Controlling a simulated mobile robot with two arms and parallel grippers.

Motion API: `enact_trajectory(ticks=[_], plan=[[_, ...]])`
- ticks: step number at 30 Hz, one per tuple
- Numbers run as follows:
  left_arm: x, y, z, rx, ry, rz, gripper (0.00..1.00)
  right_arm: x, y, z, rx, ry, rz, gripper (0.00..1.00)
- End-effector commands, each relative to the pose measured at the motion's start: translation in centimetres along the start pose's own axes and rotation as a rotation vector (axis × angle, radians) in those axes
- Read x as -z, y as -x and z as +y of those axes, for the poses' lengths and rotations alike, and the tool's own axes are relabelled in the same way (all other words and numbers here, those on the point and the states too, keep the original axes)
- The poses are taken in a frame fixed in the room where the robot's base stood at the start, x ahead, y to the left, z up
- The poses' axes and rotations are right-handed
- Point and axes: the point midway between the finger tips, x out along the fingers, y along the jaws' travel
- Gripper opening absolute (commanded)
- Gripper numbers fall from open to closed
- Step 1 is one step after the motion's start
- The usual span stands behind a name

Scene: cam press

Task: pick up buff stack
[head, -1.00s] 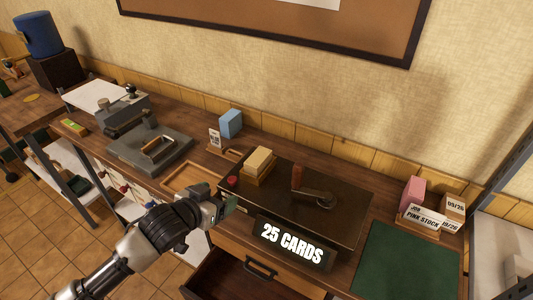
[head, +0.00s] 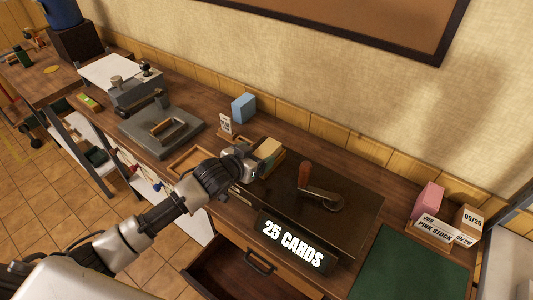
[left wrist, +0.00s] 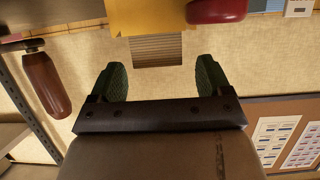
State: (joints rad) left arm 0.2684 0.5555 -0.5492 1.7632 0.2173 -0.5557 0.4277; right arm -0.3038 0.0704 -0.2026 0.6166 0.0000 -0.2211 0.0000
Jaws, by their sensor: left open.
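My right gripper is not in view.
The machine's crank with its brown handle (head: 305,176) stands right of the stack; the handle (left wrist: 46,84) also shows in the wrist view. A red knob (left wrist: 217,9) is near the holder. A blue stack (head: 244,107) stands behind left. The drawer (head: 235,270) below is open.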

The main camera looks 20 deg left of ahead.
Motion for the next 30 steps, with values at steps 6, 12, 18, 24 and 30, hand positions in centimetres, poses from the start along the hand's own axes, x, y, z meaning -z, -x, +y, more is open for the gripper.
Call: enact_trajectory(ticks=[6,12,18,24,30], plan=[[0.1,-2.8,0.1,0.000,0.001,0.000,0.79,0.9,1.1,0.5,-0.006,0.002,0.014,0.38],[0.0,-3.4,0.1,-0.001,0.000,0.000,0.79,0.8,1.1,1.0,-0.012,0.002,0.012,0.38],[0.0,-3.3,0.1,-0.001,0.000,0.000,0.66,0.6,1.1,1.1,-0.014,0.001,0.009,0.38],[0.0,-3.3,0.1,-0.001,0.000,0.000,0.36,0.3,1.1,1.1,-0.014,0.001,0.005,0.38],[0.1,-3.3,0.1,-0.001,0.000,0.002,0.20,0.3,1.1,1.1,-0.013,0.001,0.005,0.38]])
